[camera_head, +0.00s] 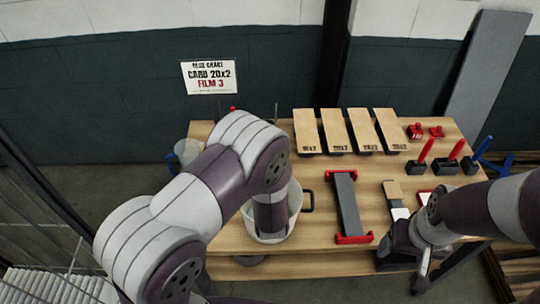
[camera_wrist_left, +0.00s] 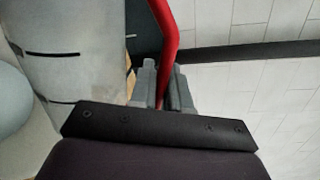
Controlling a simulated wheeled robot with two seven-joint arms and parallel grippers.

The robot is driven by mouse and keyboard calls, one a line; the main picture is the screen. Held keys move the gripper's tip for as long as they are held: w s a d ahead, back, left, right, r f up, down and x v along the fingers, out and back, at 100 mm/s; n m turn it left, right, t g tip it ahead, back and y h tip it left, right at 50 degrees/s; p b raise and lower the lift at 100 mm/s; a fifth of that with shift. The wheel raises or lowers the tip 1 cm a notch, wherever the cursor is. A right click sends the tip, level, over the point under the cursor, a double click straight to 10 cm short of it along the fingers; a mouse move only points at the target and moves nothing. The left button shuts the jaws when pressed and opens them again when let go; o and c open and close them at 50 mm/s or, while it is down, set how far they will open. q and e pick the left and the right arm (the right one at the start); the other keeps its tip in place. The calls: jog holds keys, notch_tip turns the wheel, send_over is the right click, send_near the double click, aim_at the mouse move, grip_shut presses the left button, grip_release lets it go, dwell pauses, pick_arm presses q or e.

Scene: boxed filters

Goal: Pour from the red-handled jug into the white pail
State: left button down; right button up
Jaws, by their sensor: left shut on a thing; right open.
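In the left wrist view my left gripper (camera_wrist_left: 166,88) is shut on a red bar-like handle (camera_wrist_left: 166,35), taken as the red-handled jug's. The jug's body cannot be made out for certain. In the head view my left forearm hides that gripper and most of what it holds. The white pail (camera_head: 294,205) stands on the table, partly behind my left arm, with a dark handle on its right side. The end of my left arm overlaps the pail in the picture; its height over it cannot be told. My right gripper (camera_head: 421,272) is open and empty near the table's front right edge.
A pale clear container with a blue handle (camera_head: 182,157) is at the table's left edge. Tan boxes (camera_head: 337,131) line the back. A dark bar with red ends (camera_head: 347,205) lies right of the pail. Red- and blue-handled tools (camera_head: 447,163) stand at the right.

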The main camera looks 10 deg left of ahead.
pick_arm(q)
jog(key=shift+s+a+f+n+b, duration=0.1)
jog(key=shift+s+a+n+b, duration=0.1)
jog(key=shift+a+n, duration=0.4)
jog(key=shift+s+a+f+n+b, duration=0.15)
jog(key=shift+a+n, duration=0.25)
jog(key=shift+a, duration=0.3)
jog(key=shift+s+a+f+n+b, duration=0.2)
jog(key=shift+a+f+n+b, duration=0.25)
jog(key=shift+a+n, duration=0.25)
jog(key=shift+s+a+n+h, duration=0.15)
jog(key=shift+a+n+h, duration=0.15)
jog(key=shift+a+h, duration=0.15)
jog(key=shift+a, duration=0.1)
jog(key=shift+s+a+f+n+b, duration=0.15)
jog(key=shift+a+n+b, duration=0.15)
jog(key=shift+a+n, duration=0.2)
jog(key=shift+s+a+f+n+b, duration=0.15)
jog(key=shift+a+n+b, duration=0.15)
jog(key=shift+a+n, duration=0.15)
jog(key=shift+a+r+h, duration=0.1)
jog(key=shift+a+h, duration=0.05)
jog(key=shift+h, duration=0.1)
